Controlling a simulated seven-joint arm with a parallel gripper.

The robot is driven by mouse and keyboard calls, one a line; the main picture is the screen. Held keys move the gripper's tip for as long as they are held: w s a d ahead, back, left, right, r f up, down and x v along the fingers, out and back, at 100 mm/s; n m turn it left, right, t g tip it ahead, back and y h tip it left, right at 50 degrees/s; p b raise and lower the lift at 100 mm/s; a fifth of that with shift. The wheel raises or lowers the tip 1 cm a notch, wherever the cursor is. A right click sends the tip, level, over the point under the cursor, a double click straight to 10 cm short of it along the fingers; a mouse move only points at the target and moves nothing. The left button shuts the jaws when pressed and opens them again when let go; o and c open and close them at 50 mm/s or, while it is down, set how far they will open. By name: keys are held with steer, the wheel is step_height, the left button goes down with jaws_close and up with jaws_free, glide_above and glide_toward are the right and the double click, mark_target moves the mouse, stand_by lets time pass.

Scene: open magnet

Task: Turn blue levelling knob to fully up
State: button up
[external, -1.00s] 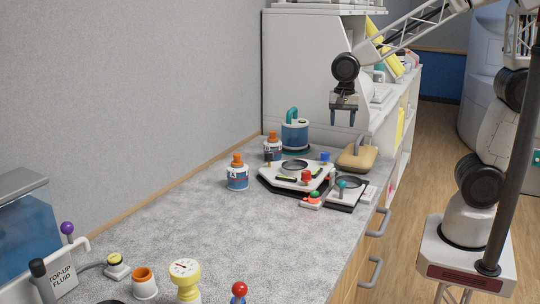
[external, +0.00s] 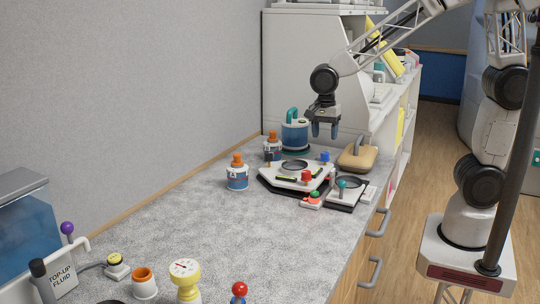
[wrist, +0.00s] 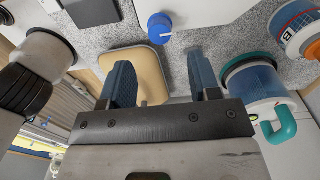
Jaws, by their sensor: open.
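The blue levelling knob (external: 325,157) sits at the back right corner of a white plate device (external: 296,176) on the bench. In the wrist view the blue knob (wrist: 160,27) shows at the top, beyond my fingertips, with a pale pointer mark on it. My gripper (external: 324,131) is open and empty, above the back edge of the device and higher than the knob. In the wrist view its two blue fingers (wrist: 162,82) are spread apart, and nothing is between them but the bench and part of a tan block.
A tan block with a grey handle (external: 357,157) stands right of the device. A blue jar with a teal handle (external: 295,133) and orange-capped bottles (external: 237,173) stand left. A red knob (external: 306,176) and a smaller device with a teal knob (external: 342,185) are nearby.

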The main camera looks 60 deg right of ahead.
mark_target(328, 153)
steer(key=shift+s+f, duration=0.2)
steer(key=shift+f, duration=3.5)
steer(key=c, duration=0.9)
steer(key=shift+c, duration=0.2)
steer(key=shift+n, duration=0.4)
